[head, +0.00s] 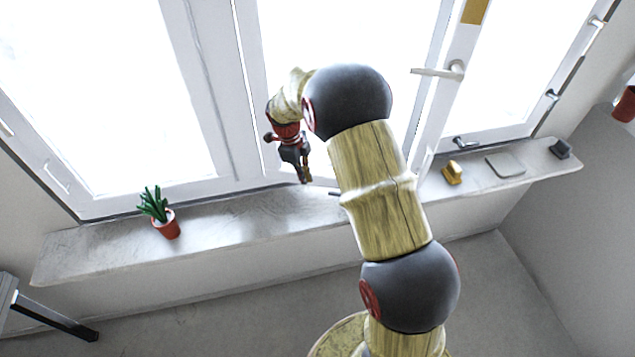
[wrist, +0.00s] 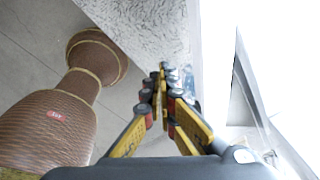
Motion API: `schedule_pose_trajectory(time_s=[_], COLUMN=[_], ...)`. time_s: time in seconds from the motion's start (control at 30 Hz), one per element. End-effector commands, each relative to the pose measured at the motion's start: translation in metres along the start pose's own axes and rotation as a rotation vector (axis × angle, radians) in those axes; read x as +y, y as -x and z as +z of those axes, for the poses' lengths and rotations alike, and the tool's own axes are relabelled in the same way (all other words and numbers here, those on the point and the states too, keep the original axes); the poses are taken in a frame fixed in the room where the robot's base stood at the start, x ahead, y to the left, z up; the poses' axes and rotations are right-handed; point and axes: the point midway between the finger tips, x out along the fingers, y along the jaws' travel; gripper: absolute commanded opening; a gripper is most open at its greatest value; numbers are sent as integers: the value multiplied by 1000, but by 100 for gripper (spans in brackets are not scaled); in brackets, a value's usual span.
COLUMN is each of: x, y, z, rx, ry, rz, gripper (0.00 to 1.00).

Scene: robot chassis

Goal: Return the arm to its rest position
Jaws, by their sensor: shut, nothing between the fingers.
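My arm rises from the bottom of the head view and bends left at the top. My gripper (head: 305,178) hangs at its end, pointing down in front of the window, over or near the windowsill. In the wrist view my gripper (wrist: 163,88) has its yellow and dark fingers closed together, with nothing held. The fingers lie in front of the speckled sill edge and the grey floor. Part of the sill behind my arm is hidden.
The windowsill (head: 95,258) carries a potted plant (head: 167,225) at left, and a yellow object (head: 452,172), a flat grey square (head: 505,164) and a small dark block (head: 560,148) at right. A window handle (head: 440,71) juts out beside my arm. Dark furniture (head: 50,318) stands lower left.

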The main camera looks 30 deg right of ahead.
Motion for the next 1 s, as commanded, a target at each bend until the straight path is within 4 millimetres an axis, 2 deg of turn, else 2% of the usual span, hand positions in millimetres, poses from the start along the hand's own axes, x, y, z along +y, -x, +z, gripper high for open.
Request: schedule_pose_trajectory(time_s=[0.2,0.77,0.87,1.0], x=[3,3,3,3], y=[5,6,6,5], z=[12,12,12,13], rx=[1,1,1,-2], ry=[0,6,66,289], rz=[1,1,1,2], gripper=[0,0,0,0])
